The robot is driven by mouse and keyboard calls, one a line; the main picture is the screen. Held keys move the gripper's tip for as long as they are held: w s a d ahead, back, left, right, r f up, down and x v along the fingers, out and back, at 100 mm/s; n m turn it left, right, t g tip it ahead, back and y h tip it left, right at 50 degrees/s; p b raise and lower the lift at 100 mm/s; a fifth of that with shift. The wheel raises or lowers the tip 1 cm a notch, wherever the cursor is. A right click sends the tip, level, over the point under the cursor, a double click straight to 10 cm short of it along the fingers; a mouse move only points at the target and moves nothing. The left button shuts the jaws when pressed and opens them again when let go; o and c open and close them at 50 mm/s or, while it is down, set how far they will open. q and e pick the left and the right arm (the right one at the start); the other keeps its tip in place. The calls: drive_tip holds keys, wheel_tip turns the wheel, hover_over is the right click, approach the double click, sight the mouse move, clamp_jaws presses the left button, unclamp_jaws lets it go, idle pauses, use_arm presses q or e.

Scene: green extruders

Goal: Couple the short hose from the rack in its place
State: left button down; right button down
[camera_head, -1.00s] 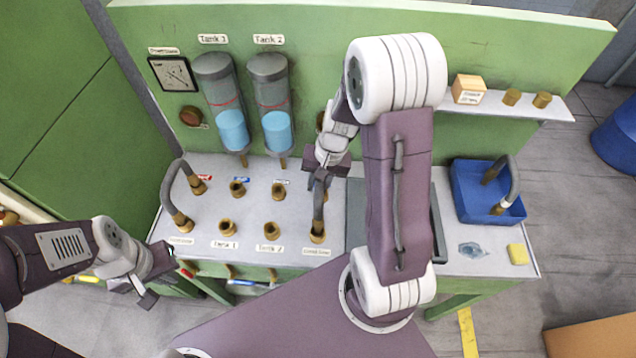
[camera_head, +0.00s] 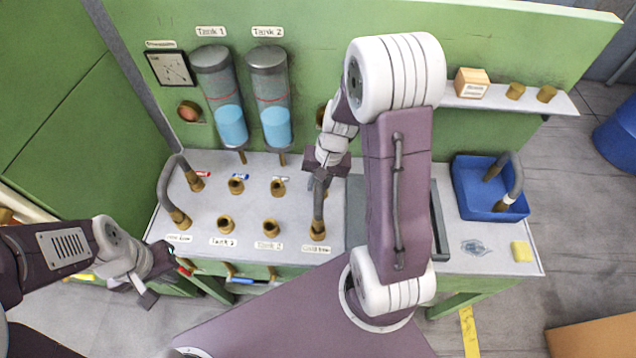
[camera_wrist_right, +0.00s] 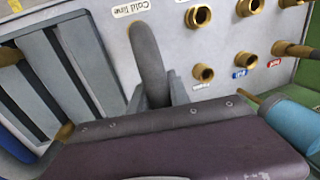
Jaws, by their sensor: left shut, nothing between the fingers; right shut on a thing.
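A grey hose (camera_head: 319,204) stands at the right end of the fittings on the bench, its lower end at the brass fitting (camera_head: 318,228) labelled as the cold line. My right gripper (camera_head: 320,180) is shut on its upper part, and the gripper hides the other end. In the right wrist view the hose (camera_wrist_right: 148,62) rises from the fingers toward the cold line label; whether its end is seated is not clear. My left gripper (camera_head: 160,276) is shut and empty, off the front left of the bench.
Another grey hose (camera_head: 164,190) arches between two fittings at the left. Several open brass fittings (camera_head: 225,224) stand between the hoses. Two tanks (camera_head: 220,100) hang behind. A blue tray (camera_head: 488,208) holding a white-banded hose (camera_head: 514,180) and a yellow sponge (camera_head: 521,251) lie right.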

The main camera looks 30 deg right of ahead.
drive_tip(key=shift+f+b, duration=0.45)
drive_tip(key=shift+f, duration=0.15)
drive_tip(key=c, duration=1.1)
unclamp_jaws()
drive_tip(key=shift+r, duration=0.1)
drive_tip(key=shift+c, duration=0.2)
drive_tip(key=r, duration=0.3)
drive_tip(key=d+r, duration=0.1)
drive_tip(key=r, duration=0.2)
drive_tip(key=s+r, duration=0.1)
drive_tip(key=r, duration=0.2)
drive_tip(key=shift+d, duration=0.2)
drive_tip(key=shift+f, duration=0.1)
